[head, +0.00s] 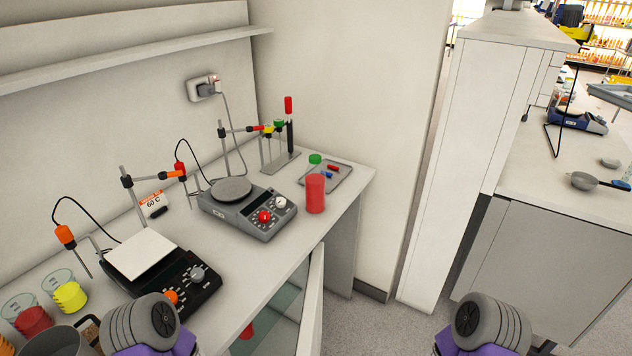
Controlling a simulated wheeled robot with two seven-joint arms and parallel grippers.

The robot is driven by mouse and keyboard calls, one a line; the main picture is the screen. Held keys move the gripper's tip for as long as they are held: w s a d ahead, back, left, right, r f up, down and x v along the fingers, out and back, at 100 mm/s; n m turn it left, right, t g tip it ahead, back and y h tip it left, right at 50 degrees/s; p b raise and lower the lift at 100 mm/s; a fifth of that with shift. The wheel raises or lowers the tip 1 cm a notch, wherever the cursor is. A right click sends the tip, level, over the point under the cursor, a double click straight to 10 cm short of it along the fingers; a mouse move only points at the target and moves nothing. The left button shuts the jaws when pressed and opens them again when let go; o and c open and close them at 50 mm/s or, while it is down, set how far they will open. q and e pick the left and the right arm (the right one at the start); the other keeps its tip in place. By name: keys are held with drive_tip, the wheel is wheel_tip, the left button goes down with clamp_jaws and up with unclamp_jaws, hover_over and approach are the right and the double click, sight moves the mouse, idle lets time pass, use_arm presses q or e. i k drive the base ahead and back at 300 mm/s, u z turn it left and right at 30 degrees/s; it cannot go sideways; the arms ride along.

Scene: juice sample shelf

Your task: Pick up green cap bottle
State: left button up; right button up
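The green cap bottle (315,194) stands upright near the front right corner of the white bench. Its lower part is red, and a small green cap (315,159) sits above, with what looks like clear glass between them. Nothing is touching it. Parts of both my arms show at the bottom edge, one left of centre and one right of centre, well short of the bottle. Neither gripper's fingers are in view.
A tray (343,178) with small red and blue items lies just behind the bottle. A hotplate stirrer (248,210) is left of it, and a stand (284,164) is behind. A darker hotplate (167,284) and beakers (70,297) are at lower left. A cabinet door (311,308) hangs open below.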

sight(315, 175)
drive_tip(key=z, duration=1.7)
drive_tip(key=i, duration=1.9)
drive_tip(key=u, duration=3.65)
